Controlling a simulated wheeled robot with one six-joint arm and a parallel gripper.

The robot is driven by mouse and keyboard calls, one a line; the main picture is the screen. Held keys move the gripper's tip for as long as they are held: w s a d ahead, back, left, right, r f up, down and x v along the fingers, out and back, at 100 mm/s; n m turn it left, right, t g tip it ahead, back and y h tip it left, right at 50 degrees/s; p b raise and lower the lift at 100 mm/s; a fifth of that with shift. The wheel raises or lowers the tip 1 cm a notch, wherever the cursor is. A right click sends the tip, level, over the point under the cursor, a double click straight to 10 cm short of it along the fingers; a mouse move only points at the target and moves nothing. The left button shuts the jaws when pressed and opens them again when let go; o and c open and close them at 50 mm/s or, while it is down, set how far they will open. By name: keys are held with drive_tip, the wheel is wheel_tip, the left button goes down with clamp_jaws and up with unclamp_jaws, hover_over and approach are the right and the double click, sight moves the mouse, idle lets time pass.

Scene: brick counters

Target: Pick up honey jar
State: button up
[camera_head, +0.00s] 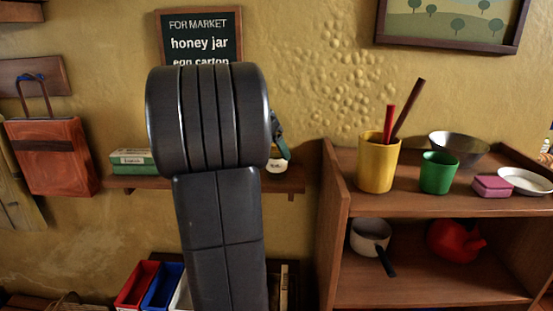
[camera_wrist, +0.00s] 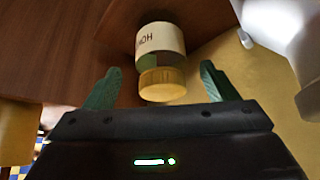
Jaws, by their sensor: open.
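The honey jar (camera_wrist: 160,38) has a white label with dark letters, partly readable and upside down, and a yellow lid (camera_wrist: 162,86). In the wrist view it shows at the upper middle, between the two green fingers of my gripper (camera_wrist: 158,70). The fingers are spread apart, with a visible gap on each side of the jar. I cannot tell how far past the fingertips it lies. In the head view my dark arm hides most of the jar (camera_head: 277,165), which stands on the wall shelf (camera_head: 293,183). One green fingertip shows just above it.
A green box (camera_head: 132,161) sits on the same shelf at left. A dark sign (camera_head: 201,35) hangs above. A wooden cabinet (camera_head: 330,220) at right bears a yellow cup (camera_head: 377,165), a green cup (camera_head: 439,173) and a bowl (camera_head: 459,147). Red and blue bins (camera_head: 150,287) stand below.

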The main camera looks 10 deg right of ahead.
sight(277, 156)
drive_tip(key=p+x, duration=0.1)
drive_tip(key=x, duration=0.3)
drive_tip(key=shift+f, duration=0.15)
drive_tip(key=shift+w, duration=0.1)
drive_tip(key=c, duration=1.2)
drive_tip(key=shift+o, duration=0.2)
